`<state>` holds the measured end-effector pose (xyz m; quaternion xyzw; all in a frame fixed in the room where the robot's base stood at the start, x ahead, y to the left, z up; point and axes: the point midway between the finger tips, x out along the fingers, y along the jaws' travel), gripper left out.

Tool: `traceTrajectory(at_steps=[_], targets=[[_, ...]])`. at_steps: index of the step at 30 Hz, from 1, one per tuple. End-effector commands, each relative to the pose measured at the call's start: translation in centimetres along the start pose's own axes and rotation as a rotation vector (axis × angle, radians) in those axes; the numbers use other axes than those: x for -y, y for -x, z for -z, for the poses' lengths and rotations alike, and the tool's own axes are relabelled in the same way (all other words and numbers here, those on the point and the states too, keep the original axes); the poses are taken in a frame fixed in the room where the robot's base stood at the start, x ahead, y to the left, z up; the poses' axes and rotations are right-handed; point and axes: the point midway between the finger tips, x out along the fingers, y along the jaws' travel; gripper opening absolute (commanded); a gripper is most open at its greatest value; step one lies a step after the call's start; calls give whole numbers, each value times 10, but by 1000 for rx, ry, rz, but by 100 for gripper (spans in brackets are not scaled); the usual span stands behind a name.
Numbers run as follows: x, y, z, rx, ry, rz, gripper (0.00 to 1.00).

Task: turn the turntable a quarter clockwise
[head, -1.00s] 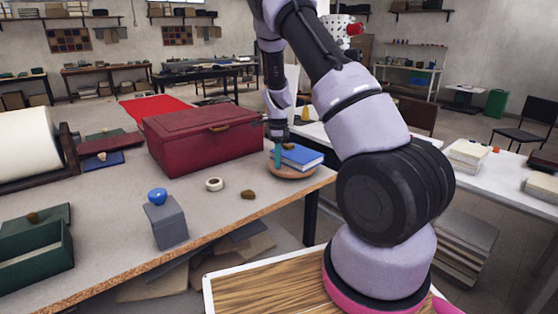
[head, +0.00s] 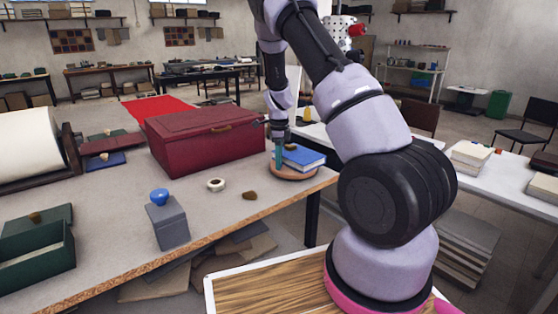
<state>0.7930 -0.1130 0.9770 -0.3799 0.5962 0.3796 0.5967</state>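The turntable (head: 293,174) is a round, reddish-brown wooden disc near the right end of the workbench. A blue book (head: 304,158) lies on it, with a small brown lump on top. My gripper (head: 278,160) points down at the left edge of the turntable, beside the book. A teal piece shows at its tip; I cannot tell whether it is a fingertip or something held. The gap between the fingers is too small to make out, and contact with the disc or book is unclear.
A large dark red box (head: 205,140) stands just left of my gripper. A white ring (head: 216,184), a brown lump (head: 249,195) and a grey block with a blue knob (head: 167,222) lie nearer the front. The bench's front edge (head: 240,218) is close to the turntable.

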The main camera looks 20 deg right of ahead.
Motion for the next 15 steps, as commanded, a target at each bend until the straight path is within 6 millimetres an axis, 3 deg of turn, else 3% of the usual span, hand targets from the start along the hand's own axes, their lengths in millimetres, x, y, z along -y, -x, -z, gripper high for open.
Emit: traceTrajectory(at_steps=[5, 15], targets=[[0, 7, -1, 1, 0, 1, 58], [1, 72, -1, 2, 1, 3, 58]])
